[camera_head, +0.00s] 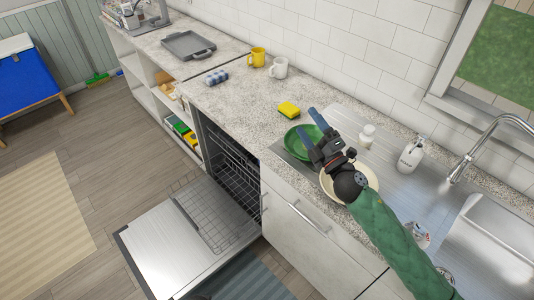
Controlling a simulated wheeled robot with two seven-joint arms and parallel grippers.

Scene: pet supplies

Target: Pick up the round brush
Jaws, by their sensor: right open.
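My right gripper (312,127) is open, with its two dark fingers spread above the green bowl (298,139) at the sink's left edge. Nothing shows between the fingers. A small pale item with a rounded top (367,134) stands behind and to the right of the gripper, apart from it. It may be the round brush, but it is too small to be sure. A cream plate (371,183) lies under my right wrist and is partly hidden by it. My left gripper is not in view.
A yellow-green sponge (289,109), a yellow mug (258,57), a white mug (279,67) and a blue checkered roll (217,77) are on the counter. A soap bottle (411,154) and the faucet (487,137) stand right. The open dishwasher door (160,250) juts out low.

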